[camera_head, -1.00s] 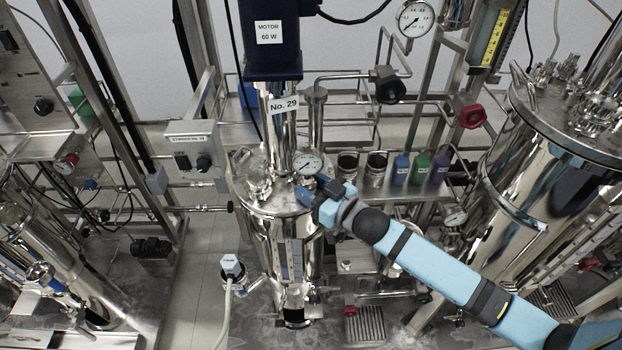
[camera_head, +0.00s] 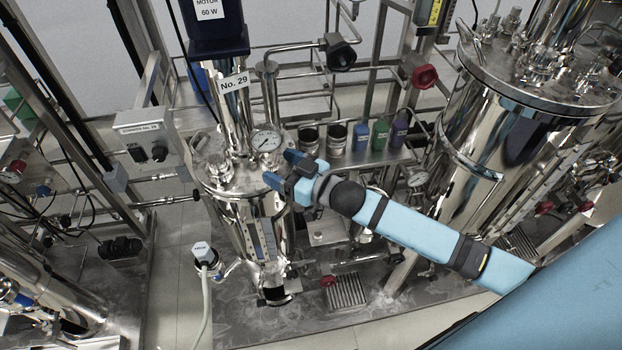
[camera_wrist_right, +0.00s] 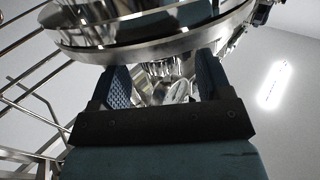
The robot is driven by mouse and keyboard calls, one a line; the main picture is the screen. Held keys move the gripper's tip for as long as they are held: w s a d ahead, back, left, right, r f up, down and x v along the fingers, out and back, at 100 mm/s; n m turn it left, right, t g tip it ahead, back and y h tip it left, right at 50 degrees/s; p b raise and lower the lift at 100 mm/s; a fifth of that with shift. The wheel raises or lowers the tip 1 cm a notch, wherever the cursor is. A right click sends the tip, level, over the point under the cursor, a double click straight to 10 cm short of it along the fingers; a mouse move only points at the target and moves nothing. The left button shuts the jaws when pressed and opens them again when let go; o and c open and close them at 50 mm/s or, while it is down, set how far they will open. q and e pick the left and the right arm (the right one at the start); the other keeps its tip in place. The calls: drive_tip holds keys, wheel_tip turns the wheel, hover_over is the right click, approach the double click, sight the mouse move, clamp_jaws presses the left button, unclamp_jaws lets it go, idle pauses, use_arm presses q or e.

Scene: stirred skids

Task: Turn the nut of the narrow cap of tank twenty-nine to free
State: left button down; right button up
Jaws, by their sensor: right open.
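Tank twenty-nine (camera_head: 236,228) is a shiny steel vessel under a tag reading No. 29 (camera_head: 234,83). Its lid (camera_head: 222,183) carries fittings and a round gauge (camera_head: 266,141). My right gripper (camera_head: 281,168) is at the lid's right edge with its blue fingers apart. In the right wrist view, my right gripper (camera_wrist_right: 163,80) is open below a large steel rim (camera_wrist_right: 165,48). Shiny metal parts (camera_wrist_right: 170,88) show between and behind its fingers. I cannot tell which is the narrow cap's nut, or whether the fingers touch anything. My left gripper is out of view.
A motor (camera_head: 217,32) stands above the tank. A control box (camera_head: 148,135) is to its left, and coloured bottles (camera_head: 380,135) stand on a shelf to its right. A larger steel tank (camera_head: 495,130) is at right. Pipes and frame bars crowd the surroundings.

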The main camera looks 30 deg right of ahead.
drive_tip(key=v, duration=1.1)
drive_tip(key=shift+s+b, duration=0.2)
drive_tip(key=shift+b, duration=0.2)
drive_tip(key=shift+d, duration=0.1)
drive_tip(key=s+a+f+m+g+h+p, duration=0.3)
drive_tip(key=s+f+h+p, duration=0.3)
drive_tip(key=s+f+p, duration=0.4)
drive_tip(key=s+a+g, duration=0.1)
drive_tip(key=s, duration=0.2)
drive_tip(key=shift+a, duration=0.2)
drive_tip(key=shift+f, duration=0.1)
